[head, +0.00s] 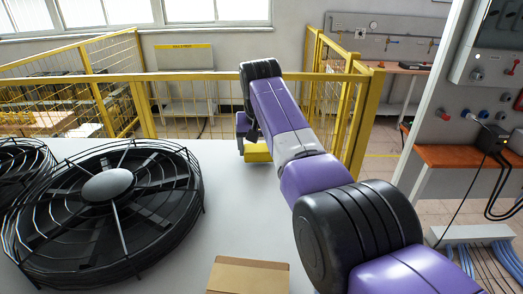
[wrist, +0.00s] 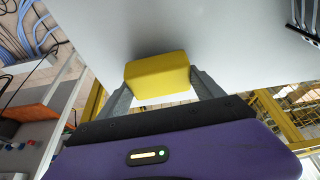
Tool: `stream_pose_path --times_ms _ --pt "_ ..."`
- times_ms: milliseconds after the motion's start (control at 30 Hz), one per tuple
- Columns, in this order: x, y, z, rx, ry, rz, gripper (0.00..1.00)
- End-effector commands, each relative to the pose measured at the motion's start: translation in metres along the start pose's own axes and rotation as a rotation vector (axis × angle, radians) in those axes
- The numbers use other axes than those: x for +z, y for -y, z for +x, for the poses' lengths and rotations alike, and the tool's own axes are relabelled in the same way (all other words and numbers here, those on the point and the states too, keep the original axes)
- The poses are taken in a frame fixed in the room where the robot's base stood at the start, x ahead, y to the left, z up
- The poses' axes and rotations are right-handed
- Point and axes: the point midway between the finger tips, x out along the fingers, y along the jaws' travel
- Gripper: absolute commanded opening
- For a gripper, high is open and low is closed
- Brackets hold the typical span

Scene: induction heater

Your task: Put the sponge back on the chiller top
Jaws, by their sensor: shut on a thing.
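The yellow sponge (wrist: 158,78) is between the two grey fingers of my gripper (wrist: 160,88) in the wrist view, and the gripper is shut on it. In the head view the sponge (head: 257,152) shows below the end of my arm, at the far part of the chiller top (head: 225,215). The chiller top is a flat pale surface; it also fills the upper middle of the wrist view (wrist: 230,35). The sponge is at or just above this surface; I cannot tell whether it touches. My arm hides part of the gripper in the head view.
A large black caged fan (head: 108,190) takes up the left of the chiller top, with another at the far left edge. A brown cardboard box (head: 247,276) lies at the near edge. Yellow fencing (head: 205,77) stands beyond. The surface between fan and sponge is clear.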

Motion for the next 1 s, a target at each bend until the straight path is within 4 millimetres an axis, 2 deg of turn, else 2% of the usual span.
stream_pose_path --times_ms 100,467,500,567,600,1000 --pt "0.0034 0.0031 0.0081 -0.001 -0.002 -0.001 0.39" --pt "0.0051 0.0029 0.0118 0.000 -0.001 -0.001 0.39" --pt "0.0047 0.0029 0.0112 -0.001 -0.001 -0.001 0.84" --pt "0.0048 0.0028 0.0112 0.000 -0.001 -0.001 0.96" --pt "0.0048 0.0028 0.0112 -0.001 -0.001 -0.001 0.98" --pt "0.0049 0.0030 0.0083 -0.001 -0.002 -0.001 0.98"
